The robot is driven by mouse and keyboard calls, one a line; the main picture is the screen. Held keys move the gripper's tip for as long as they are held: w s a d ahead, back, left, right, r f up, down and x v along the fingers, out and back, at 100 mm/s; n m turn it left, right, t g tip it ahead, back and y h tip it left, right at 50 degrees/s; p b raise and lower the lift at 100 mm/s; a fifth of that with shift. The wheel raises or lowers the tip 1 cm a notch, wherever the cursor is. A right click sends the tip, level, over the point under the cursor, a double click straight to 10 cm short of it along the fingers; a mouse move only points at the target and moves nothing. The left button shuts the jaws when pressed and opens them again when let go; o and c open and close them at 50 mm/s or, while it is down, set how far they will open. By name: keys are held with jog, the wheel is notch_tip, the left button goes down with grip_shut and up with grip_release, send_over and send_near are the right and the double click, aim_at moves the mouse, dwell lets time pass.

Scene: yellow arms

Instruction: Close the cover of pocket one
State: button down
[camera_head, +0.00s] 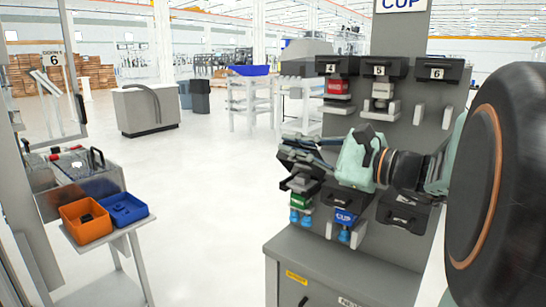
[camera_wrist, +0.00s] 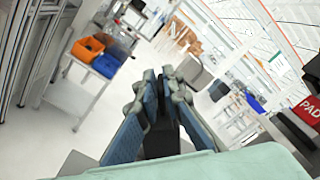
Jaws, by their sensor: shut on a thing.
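Pocket one (camera_head: 299,184) is at the left end of the lower row on the grey panel, a grey holder above a green block. Its dark cover (camera_head: 288,155) is partly hidden by my gripper fingers; its exact tilt is hard to tell. My gripper (camera_head: 300,148) reaches in from the right, fingers at the cover. In the wrist view, my gripper (camera_wrist: 166,78) has its two grey-blue fingers close together around a dark piece (camera_wrist: 160,137), which seems to be the cover. The pocket's number is not visible.
Dark covers 4 (camera_head: 331,66), 5 (camera_head: 381,68) and 6 (camera_head: 439,72) line the upper row. Right of pocket one are a blue CUP block (camera_head: 345,217) and another dark cover (camera_head: 403,217). Orange (camera_head: 86,219) and blue (camera_head: 123,208) bins stand left. Open floor lies between.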

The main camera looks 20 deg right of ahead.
jog(key=shift+s+a+f+n+b, duration=0.15)
jog(key=shift+f+n+b, duration=0.25)
jog(key=shift+b, duration=0.25)
jog(key=shift+s+a+f+n+b, duration=0.15)
jog(key=shift+f+n+b, duration=0.15)
jog(key=shift+n+b, duration=0.25)
jog(key=c, duration=2.1)
grip_release()
jog(key=v, duration=1.2)
